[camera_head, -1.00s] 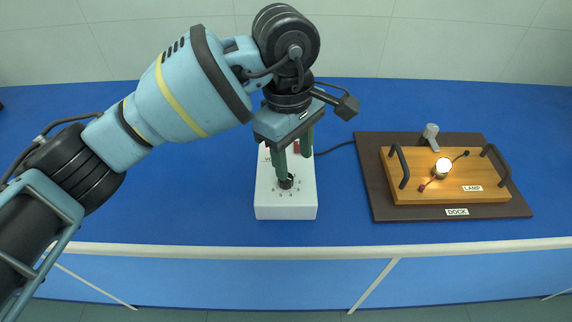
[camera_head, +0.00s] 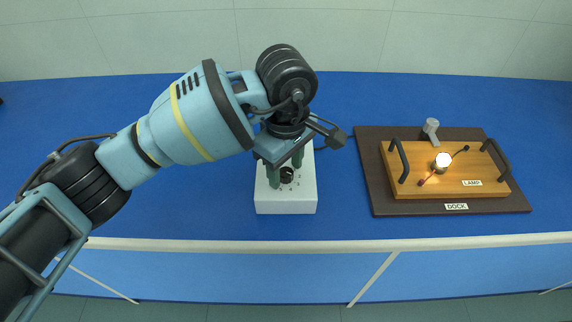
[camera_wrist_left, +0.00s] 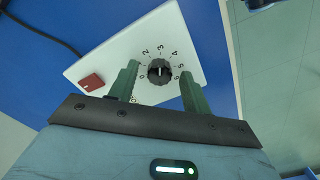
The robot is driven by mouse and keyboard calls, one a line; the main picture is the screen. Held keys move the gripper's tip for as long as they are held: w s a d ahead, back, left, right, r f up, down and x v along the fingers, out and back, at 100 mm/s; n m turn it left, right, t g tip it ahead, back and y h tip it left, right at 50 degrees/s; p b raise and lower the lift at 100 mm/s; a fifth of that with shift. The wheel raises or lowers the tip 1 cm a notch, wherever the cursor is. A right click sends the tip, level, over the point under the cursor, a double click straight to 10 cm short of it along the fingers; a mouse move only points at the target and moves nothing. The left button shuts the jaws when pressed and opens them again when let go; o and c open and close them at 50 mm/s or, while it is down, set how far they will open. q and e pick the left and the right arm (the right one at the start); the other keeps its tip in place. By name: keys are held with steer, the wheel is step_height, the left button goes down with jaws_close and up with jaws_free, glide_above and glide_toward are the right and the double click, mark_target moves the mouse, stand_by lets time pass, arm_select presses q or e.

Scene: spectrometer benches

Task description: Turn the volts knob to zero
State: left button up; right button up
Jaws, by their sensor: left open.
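The volts knob (camera_head: 287,175) is a round black knob on the sloped face of a white box (camera_head: 288,205). In the left wrist view the knob (camera_wrist_left: 160,71) has a ring of printed numbers and a pale mark on it; I cannot read its setting surely. My left gripper (camera_head: 286,168) is open over the box, its two green fingers on either side of the knob. In the left wrist view the left gripper (camera_wrist_left: 159,69) shows gaps between fingers and knob. The arm hides the back of the box in the head view. My right gripper is not in view.
A red rocker switch (camera_wrist_left: 91,82) sits on the box beside the knob. To the right, a lit lamp (camera_head: 442,162) stands on a wooden board (camera_head: 425,193) with black handles, on a dark dock (camera_head: 390,206). The blue bench (camera_head: 170,215) is clear in front and left.

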arm_select(q)
steer(key=shift+f, duration=0.15)
steer(key=shift+c, duration=0.3)
steer(key=c, duration=0.9)
steer(key=shift+c, duration=0.2)
